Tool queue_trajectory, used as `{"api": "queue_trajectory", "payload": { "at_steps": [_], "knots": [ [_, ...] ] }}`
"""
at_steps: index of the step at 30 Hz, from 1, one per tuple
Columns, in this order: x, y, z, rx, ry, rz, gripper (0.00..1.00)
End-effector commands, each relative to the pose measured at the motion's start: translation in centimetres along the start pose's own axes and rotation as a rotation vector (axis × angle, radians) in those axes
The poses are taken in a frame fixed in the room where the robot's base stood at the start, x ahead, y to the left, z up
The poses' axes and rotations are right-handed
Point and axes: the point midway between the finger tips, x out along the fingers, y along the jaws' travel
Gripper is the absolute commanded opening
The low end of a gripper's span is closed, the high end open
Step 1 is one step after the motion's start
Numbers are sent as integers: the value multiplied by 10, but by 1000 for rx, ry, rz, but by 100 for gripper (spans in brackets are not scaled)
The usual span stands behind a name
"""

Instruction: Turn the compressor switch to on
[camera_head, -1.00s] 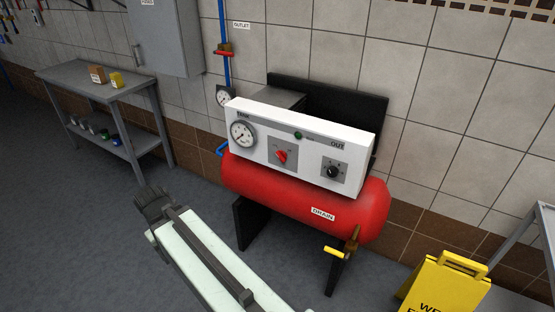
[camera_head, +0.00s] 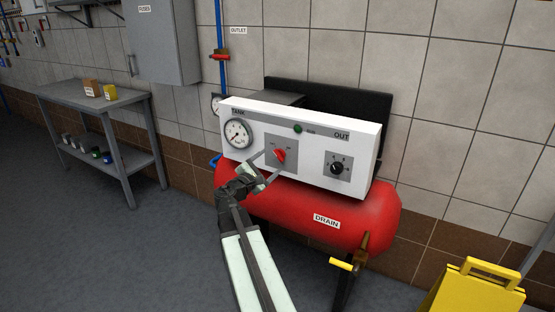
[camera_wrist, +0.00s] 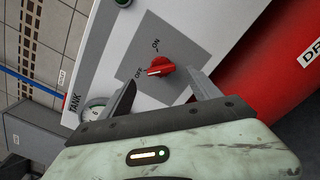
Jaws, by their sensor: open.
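The compressor switch (camera_head: 279,156) is a red knob on a grey plate in the middle of the white control panel (camera_head: 310,170). In the wrist view the red switch (camera_wrist: 160,67) has ON and OFF labels beside it, and its pointer end is toward OFF. My gripper (camera_head: 268,164) is in front of the switch. In the wrist view my gripper (camera_wrist: 165,88) is open, with one finger on each side of the switch and a gap to it. Whether the fingertips touch the panel I cannot tell.
The panel sits on a red tank (camera_head: 340,215) with a yellow drain handle (camera_head: 341,264). A tank gauge (camera_head: 237,133) and a black OUT knob (camera_head: 337,168) flank the switch. A yellow sign (camera_head: 472,290) stands at the lower right. Open floor lies to the left.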

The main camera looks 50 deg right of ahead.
Motion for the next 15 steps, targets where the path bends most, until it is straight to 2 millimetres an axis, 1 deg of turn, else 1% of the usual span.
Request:
{"api": "queue_trajectory", "payload": {
  "at_steps": [1,3,6,8,11,15],
  "knots": [
    [10,1,-1,1,0,-1,72],
    [24,1,-1,1,-1,-2,72],
    [43,1,-2,2,0,-1,72],
    [52,1,-2,2,0,-2,72],
    [59,1,-2,2,2,0,72],
    [59,0,-1,3,2,0,72]
  ]
}}
